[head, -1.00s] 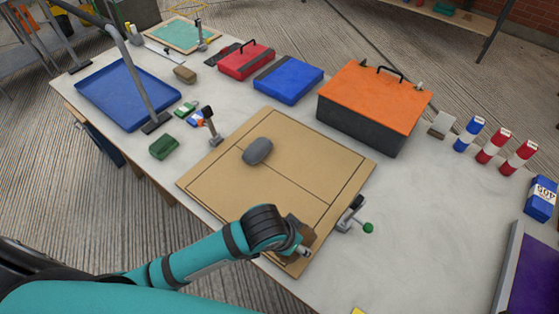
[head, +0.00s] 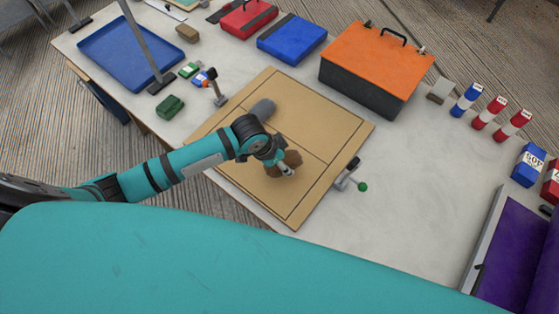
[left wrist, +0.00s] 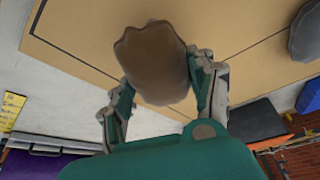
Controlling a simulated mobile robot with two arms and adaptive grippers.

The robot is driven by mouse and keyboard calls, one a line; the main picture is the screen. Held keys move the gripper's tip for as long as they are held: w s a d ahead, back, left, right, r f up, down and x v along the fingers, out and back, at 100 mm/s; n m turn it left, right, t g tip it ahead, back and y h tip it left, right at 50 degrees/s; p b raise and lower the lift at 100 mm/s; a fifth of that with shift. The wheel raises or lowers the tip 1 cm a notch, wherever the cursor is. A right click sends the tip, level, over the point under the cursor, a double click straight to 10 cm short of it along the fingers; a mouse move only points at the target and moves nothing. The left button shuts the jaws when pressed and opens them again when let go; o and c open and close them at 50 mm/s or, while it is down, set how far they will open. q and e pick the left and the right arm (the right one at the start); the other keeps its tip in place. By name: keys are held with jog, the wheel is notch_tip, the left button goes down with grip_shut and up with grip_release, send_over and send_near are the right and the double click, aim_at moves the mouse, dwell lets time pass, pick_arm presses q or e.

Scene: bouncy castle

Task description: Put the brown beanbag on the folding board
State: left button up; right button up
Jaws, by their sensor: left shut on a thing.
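The folding board (head: 330,120) is a tan panel with dark lines, lying flat on the table in the head view; it also fills the upper part of the left wrist view (left wrist: 85,45). My left gripper (head: 281,166) is shut on the brown beanbag (head: 292,159), over the near half of the board. In the left wrist view the brown beanbag (left wrist: 155,60) sits between the two fingers. I cannot tell whether it touches the board. A grey rounded object (head: 262,109) lies on the board, partly hidden behind my left wrist. My right gripper is not in view.
A toggle clamp with a green knob (head: 361,186) stands at the board's right edge. An orange-topped toolbox (head: 375,65) and a blue case (head: 292,40) are behind. A hammer-like tool (head: 213,88) stands near the left corner. Bare table lies right of the board.

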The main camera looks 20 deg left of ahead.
pick_arm(q)
jog(key=shift+w+a+r, duration=0.1)
jog(key=shift+w+a, duration=0.35)
jog(key=shift+a, duration=0.1)
notch_tip(320, 180, down, 3)
jog(key=shift+r+p, duration=0.1)
jog(key=shift+p, duration=0.4)
jog(key=shift+d+f, duration=0.1)
jog(key=shift+f, duration=0.3)
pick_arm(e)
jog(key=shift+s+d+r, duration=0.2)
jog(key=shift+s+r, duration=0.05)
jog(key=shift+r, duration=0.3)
pick_arm(q)
jog(key=shift+f, duration=0.1)
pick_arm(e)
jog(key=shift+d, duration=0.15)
pick_arm(q)
jog(key=o, duration=1.6)
jog(key=shift+s, duration=0.1)
jog(key=v, duration=1.2)
jog(key=shift+b, duration=0.3)
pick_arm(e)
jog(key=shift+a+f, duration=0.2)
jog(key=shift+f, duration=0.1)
